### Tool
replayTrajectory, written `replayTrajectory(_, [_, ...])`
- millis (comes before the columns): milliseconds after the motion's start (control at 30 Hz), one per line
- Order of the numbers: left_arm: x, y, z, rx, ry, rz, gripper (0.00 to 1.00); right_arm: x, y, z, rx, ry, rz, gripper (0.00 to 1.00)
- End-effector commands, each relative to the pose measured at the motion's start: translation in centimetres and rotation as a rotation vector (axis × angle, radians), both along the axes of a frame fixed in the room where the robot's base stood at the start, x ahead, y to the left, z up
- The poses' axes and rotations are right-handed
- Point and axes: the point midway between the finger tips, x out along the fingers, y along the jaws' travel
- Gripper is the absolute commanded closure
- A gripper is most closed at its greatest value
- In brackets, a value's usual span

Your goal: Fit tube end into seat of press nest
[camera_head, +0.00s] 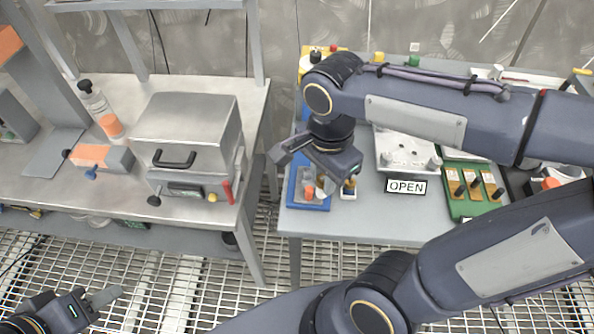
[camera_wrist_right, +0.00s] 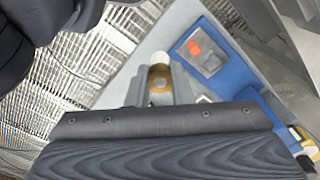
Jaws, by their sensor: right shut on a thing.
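My right gripper (camera_head: 322,186) hangs over the front left corner of the right table. In the right wrist view its fingers (camera_wrist_right: 160,88) are shut on a small tube part (camera_wrist_right: 160,62) with a pale round end and a brass-coloured ring. A blue fixture (camera_wrist_right: 222,62) with a grey square recess and an orange piece lies beside the fingers in that view, apart from the held part. The blue fixture (camera_head: 294,199) also shows in the head view, partly behind my gripper. I cannot tell whether it is the press nest. My left gripper (camera_head: 100,299) is low at the left, over the floor grating; its opening is unclear.
On the right table are a white plate (camera_head: 392,150), an OPEN sign (camera_head: 406,187) and a green tray (camera_head: 468,207) with brass-coloured pieces. The left table holds a steel box (camera_head: 190,120), a bottle (camera_head: 98,108) and an orange block (camera_head: 90,155). A gap separates the tables.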

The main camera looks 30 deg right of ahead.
Motion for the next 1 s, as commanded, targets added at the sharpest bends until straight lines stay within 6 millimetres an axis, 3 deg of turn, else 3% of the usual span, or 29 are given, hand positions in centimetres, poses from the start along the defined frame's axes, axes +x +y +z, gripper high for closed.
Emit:
replayTrajectory(300, [0.0,0.0,0.6,0.000,0.000,0.000,0.61,7.3,-2.5,-3.5,-0.003,0.008,-0.004,1.00])
replayTrajectory(500, [0.0,0.0,0.6,0.000,0.000,0.000,0.61,10.2,-3.5,-7.2,-0.002,0.007,-0.003,1.00])
replayTrajectory(800, [0.0,0.0,0.7,0.000,0.000,0.000,0.61,12.2,-4.2,-9.7,-0.001,0.003,-0.001,1.00])
replayTrajectory(1000, [0.0,0.0,0.5,0.000,0.000,0.000,0.61,12.0,-4.1,-12.3,-0.002,0.004,0.000,1.00])
